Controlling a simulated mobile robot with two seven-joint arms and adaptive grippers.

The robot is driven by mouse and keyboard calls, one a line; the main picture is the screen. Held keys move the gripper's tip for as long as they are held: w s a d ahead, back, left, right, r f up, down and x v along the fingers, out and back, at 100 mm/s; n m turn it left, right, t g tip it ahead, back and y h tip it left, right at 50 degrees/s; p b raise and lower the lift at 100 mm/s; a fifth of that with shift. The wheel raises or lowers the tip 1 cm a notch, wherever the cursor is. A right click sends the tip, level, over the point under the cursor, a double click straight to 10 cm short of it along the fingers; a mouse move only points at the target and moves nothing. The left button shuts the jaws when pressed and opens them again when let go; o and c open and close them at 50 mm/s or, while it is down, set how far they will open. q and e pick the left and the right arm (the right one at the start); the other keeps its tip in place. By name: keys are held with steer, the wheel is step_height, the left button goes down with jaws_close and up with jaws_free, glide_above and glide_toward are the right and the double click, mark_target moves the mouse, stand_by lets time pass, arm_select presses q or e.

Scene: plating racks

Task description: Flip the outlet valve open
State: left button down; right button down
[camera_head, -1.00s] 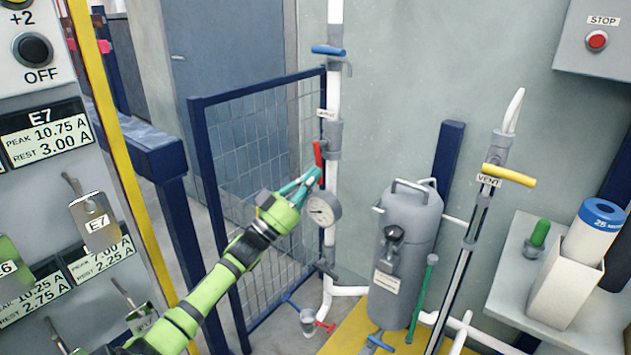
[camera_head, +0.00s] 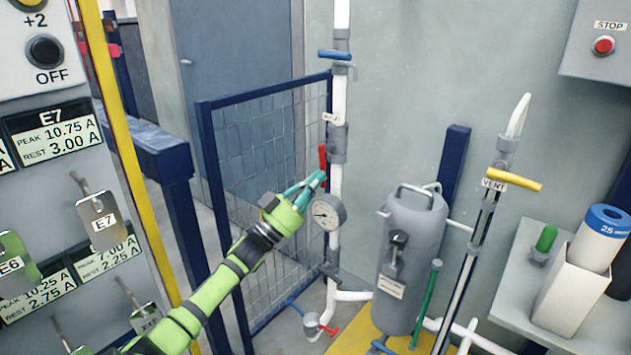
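A red lever handle (camera_head: 322,160) stands about upright on a grey valve body (camera_head: 337,143) on the white vertical pipe (camera_head: 340,105). A small tag (camera_head: 331,118) hangs just above it, too small to read, so I cannot tell whether this is the outlet valve. My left gripper (camera_head: 318,179), green with teal fingers, has its fingertips at the lower end of the red handle. The fingertips look close together, but I cannot tell whether they touch or grip the handle. My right gripper is not in view.
A round gauge (camera_head: 326,213) sits just below my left fingertips. A blue handle (camera_head: 334,55) is higher on the pipe. A blue-framed mesh panel (camera_head: 262,150) stands behind the arm. A grey tank (camera_head: 411,250) and a yellow VENT handle (camera_head: 515,179) are to the right.

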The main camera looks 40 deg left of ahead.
arm_select(q)
steer(key=v, duration=0.7)
steer(key=shift+s, duration=0.2)
steer(key=shift+f, duration=0.2)
